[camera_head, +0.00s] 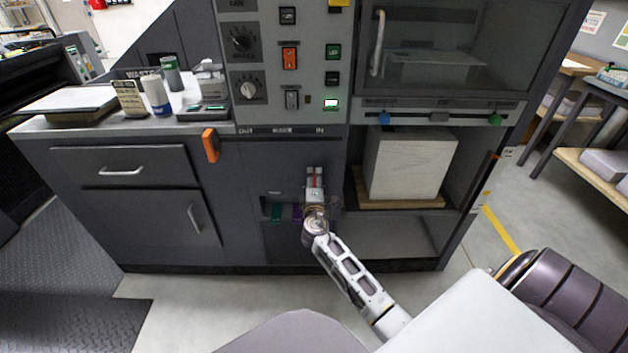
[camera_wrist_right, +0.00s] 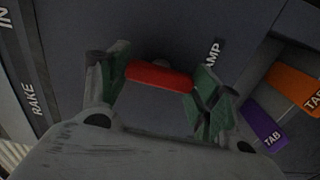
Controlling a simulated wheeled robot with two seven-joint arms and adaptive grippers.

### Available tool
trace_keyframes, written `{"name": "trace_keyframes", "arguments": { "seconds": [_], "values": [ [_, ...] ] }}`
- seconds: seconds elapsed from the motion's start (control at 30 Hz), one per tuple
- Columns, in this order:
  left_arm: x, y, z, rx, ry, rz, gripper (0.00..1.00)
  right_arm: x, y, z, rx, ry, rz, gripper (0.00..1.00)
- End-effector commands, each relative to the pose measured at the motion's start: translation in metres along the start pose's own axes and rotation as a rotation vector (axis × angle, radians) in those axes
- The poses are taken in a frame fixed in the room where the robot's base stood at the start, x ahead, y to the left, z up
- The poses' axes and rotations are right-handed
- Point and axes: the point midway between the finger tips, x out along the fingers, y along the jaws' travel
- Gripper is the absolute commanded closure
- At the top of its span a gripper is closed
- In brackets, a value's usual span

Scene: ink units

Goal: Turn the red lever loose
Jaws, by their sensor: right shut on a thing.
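The red lever (camera_wrist_right: 160,75) shows in the right wrist view as a short rounded red bar that lies crosswise between my fingers. My right gripper (camera_wrist_right: 155,80) is shut on it, with a greenish-grey finger pad at each end of the bar. In the head view my right gripper (camera_head: 315,173) is at the dark lower front of the machine, below the control panel. A little red shows between its fingers there. The lever's mount is mostly hidden by the gripper. My left gripper is not in view.
An orange handle (camera_head: 210,145) sticks out left of the gripper. A teal tab (camera_head: 276,212) and a purple tab (camera_head: 297,213) are beside my right wrist. An orange tab (camera_wrist_right: 294,84) shows in the wrist view. An open shelf with a paper stack (camera_head: 405,165) is to the right.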

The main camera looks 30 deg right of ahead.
Motion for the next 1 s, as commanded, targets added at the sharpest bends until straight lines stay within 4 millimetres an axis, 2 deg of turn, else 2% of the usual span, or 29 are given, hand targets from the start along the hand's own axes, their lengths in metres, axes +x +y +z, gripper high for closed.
{"name": "trace_keyframes", "arguments": {
  "seconds": [0.6,0.63,0.77,1.0],
  "values": [
    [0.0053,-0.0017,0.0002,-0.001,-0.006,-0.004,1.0,-0.0006,-0.0011,-0.0018,-0.061,0.004,-0.001,0.6],
    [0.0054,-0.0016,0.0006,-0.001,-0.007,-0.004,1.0,-0.0006,-0.0011,-0.0018,-0.061,0.004,-0.001,0.32],
    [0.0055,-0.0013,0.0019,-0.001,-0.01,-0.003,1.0,-0.0005,-0.001,-0.0013,-0.06,0.003,-0.001,0.15],
    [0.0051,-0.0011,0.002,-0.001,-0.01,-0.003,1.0,-0.0002,-0.0006,-0.0008,-0.059,0.001,0.0,0.14]
  ]
}}
